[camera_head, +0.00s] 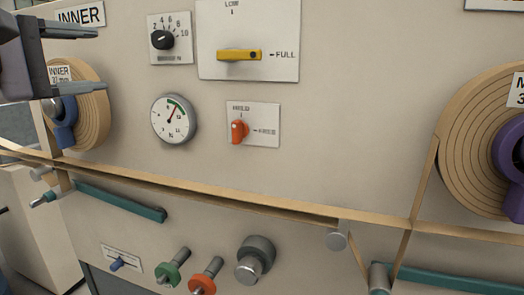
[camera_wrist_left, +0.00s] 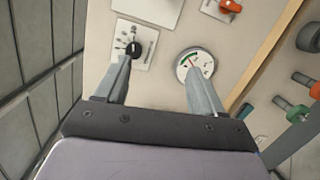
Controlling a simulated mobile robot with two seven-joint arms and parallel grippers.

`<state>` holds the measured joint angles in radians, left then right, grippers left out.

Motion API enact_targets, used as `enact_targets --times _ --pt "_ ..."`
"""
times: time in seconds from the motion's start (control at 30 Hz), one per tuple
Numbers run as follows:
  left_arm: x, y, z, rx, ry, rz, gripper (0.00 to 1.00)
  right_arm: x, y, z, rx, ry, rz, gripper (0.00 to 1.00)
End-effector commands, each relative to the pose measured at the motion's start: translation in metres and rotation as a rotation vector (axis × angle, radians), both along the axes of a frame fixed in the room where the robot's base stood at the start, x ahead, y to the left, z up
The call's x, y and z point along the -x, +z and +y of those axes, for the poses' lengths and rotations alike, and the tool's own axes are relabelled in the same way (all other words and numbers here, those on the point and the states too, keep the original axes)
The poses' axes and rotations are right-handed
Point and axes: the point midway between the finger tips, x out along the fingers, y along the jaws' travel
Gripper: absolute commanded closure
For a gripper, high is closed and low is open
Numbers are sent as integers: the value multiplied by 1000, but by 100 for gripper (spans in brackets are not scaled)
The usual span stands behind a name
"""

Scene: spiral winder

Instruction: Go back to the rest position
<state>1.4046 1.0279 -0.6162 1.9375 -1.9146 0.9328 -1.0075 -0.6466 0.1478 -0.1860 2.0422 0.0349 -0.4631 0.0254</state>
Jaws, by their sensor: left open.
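My left gripper (camera_head: 100,60) is at the upper left of the head view, in front of the panel near the INNER roll. Its two fingers are spread apart with nothing between them. In the left wrist view the open fingers (camera_wrist_left: 160,82) point toward the panel, one near the black dial knob (camera_wrist_left: 134,49) and one near the round gauge (camera_wrist_left: 195,64). In the head view the dial knob (camera_head: 162,40) and the gauge (camera_head: 174,118) are right of the gripper, apart from it. My right gripper is not in view.
The yellow lever (camera_head: 240,55) points toward FULL. The orange knob (camera_head: 239,131) sits below it. A tan strip (camera_head: 290,212) runs across the panel between the INNER roll (camera_head: 92,110) and a larger roll (camera_head: 470,125). Teal bars (camera_head: 120,202), posts and colored knobs stick out below.

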Motion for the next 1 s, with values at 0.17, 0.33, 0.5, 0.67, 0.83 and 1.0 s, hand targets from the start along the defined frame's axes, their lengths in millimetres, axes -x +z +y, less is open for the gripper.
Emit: enact_targets --times 0.17,0.33,0.5,0.67,0.83,1.0 --pt "-4 -57 -56 253 -228 213 31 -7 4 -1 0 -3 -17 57" --pt "5 -103 -100 585 -426 462 31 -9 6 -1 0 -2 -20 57" --pt "14 -140 -125 970 -565 730 31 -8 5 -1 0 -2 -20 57" --pt "18 -173 -132 1372 -631 977 31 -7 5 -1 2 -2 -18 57" --pt "14 -215 -124 1837 -631 1216 31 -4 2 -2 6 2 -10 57" --pt "11 -274 -106 2337 -547 1406 31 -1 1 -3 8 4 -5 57"
